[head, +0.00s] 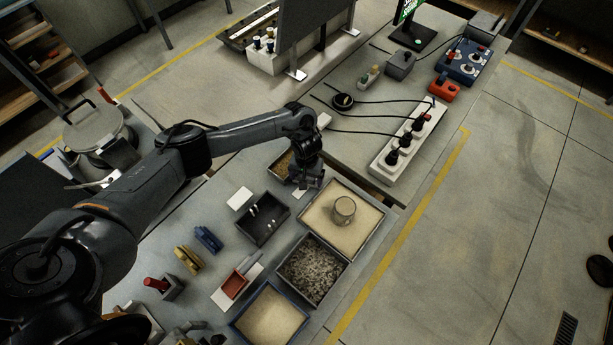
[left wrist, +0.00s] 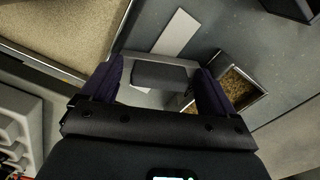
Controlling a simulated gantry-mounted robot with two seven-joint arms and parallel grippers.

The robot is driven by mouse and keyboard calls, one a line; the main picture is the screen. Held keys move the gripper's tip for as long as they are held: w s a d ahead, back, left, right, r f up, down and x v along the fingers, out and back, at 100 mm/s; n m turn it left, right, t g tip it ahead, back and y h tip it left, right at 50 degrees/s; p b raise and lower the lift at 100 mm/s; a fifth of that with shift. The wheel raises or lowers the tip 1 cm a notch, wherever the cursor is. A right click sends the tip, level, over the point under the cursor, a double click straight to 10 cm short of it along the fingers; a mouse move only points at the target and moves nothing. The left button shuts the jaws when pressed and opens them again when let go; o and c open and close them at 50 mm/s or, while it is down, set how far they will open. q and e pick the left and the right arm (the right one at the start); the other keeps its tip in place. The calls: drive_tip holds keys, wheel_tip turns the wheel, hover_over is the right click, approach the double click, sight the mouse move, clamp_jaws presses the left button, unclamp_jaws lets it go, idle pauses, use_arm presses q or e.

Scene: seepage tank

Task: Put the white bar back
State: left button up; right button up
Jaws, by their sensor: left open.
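My left gripper (head: 309,181) hangs over the gap between the sand tray and the small grain tray. In the left wrist view its two dark fingers (left wrist: 160,68) are apart. A block (left wrist: 160,76) with a shaded grey top shows between them, with paler surfaces below it; I cannot tell whether the fingers touch it or whether it is the white bar. A flat white strip (left wrist: 177,33) lies just beyond the fingers; it also shows in the head view (head: 299,193). The gripper hides what is under it in the head view. My right gripper is not in view.
The sand tray (head: 375,237) holds a round cylinder (head: 343,210). Nearby are a gravel tray (head: 327,299), a dark box (head: 258,237) and the grain tray (head: 281,163). A white power strip (head: 436,117) with black plugs and cables lies behind.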

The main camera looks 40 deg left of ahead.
use_arm(q)
drive_tip(key=shift+r, duration=0.1)
wheel_tip(320, 180, up, 6)
drive_tip(key=shift+r+p, duration=0.1)
drive_tip(key=shift+p, duration=0.5)
wheel_tip(320, 180, up, 6)
drive_tip(key=p, duration=0.3)
